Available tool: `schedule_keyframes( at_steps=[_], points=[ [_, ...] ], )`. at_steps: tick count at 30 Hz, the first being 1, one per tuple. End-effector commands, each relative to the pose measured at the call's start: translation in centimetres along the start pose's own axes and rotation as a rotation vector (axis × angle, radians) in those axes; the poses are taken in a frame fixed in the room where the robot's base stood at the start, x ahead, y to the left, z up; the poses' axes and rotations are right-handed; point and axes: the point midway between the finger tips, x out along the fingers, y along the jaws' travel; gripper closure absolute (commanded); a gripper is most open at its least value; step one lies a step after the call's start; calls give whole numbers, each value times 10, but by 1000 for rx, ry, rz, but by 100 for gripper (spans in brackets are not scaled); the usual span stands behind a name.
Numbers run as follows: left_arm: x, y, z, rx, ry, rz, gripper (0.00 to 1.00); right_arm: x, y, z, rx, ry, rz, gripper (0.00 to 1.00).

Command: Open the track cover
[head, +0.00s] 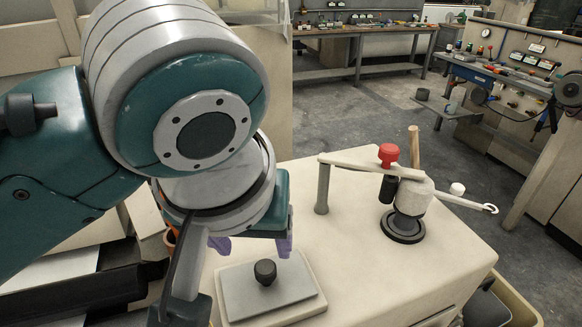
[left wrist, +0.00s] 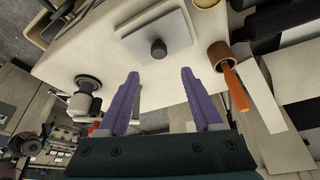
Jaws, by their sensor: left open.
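A grey flat plate with a black knob, which looks like the track cover (head: 243,300), lies on a pale base on top of the cream cabinet. Its black knob (head: 265,271) stands up from the plate. The plate (left wrist: 175,32) and knob (left wrist: 158,47) also show in the left wrist view. My left gripper (head: 254,247) has two purple fingers, spread apart and empty. In the left wrist view my left gripper (left wrist: 160,73) has the knob ahead of the gap between its fingertips, not between them. In the head view my wrist hides part of the cabinet behind the plate. My right gripper is not in view.
A pale lever assembly with a red knob (head: 388,154) stands on the cabinet top (head: 340,255) to the right of the plate. Workbenches (head: 350,74) stand far behind across open floor.

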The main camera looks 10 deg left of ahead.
Motion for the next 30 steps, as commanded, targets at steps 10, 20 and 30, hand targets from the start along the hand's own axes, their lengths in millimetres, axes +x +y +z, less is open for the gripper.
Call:
schedule_keyframes(
  at_steps=[10, 20, 30],
  points=[
    [45, -1, 0, -2, 0, -8, 33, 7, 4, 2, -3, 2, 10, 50],
    [94, 0, 0, -1, 0, -4, 33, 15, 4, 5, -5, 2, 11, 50],
    [100, 0, 0, -1, 2, -3, 33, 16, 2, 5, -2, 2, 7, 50]
  ],
)
